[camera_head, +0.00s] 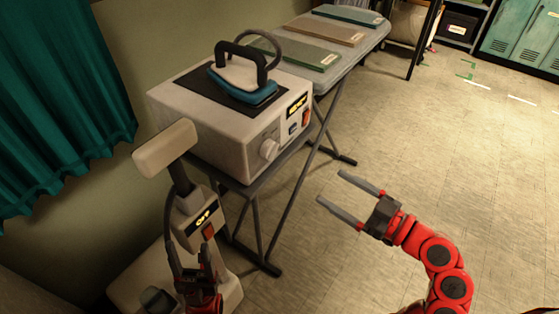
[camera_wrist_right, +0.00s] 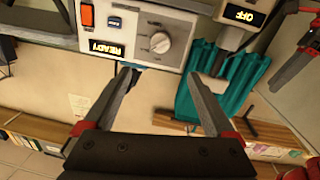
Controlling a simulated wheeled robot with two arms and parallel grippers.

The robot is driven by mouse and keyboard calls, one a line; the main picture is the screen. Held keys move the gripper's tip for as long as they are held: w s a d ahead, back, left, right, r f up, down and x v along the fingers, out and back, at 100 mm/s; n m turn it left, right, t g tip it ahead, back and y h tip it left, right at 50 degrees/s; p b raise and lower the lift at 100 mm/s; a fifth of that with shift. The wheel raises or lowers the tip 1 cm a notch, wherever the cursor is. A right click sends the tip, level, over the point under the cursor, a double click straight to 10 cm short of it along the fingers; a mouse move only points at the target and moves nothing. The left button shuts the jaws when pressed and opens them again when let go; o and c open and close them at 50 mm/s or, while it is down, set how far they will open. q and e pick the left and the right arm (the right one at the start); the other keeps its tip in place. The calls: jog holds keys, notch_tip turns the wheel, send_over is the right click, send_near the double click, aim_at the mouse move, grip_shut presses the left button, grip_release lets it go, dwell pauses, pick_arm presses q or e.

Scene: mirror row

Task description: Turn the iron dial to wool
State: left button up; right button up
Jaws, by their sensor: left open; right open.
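The pale dial (camera_head: 269,149) sits on the front of a white iron station (camera_head: 200,130). In the right wrist view the dial (camera_wrist_right: 160,43) is round with a ridged grip and small marks around it, too small to read. The iron (camera_head: 243,80), with a blue base and black handle, rests on top of the station. My right gripper (camera_head: 331,187) is open and empty, in front of the dial and apart from it; in its wrist view the dial lies beyond the gap between the fingertips (camera_wrist_right: 162,76). My left gripper (camera_head: 190,248) is open, low at the left.
A display (camera_wrist_right: 106,48) reading READY and an orange switch (camera_wrist_right: 87,14) sit beside the dial. A steamer-like device (camera_head: 200,218) with an OFF display stands close left of the station. An ironing board (camera_head: 350,62) with folded cloths extends behind. The floor at right is clear.

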aim_at(276, 153)
jog(key=p+x, duration=0.1)
jog(key=x, duration=1.6)
jog(key=shift+a, duration=0.2)
jog(key=c, duration=1.4)
jog(key=shift+o, duration=0.2)
jog(key=shift+p, duration=0.3)
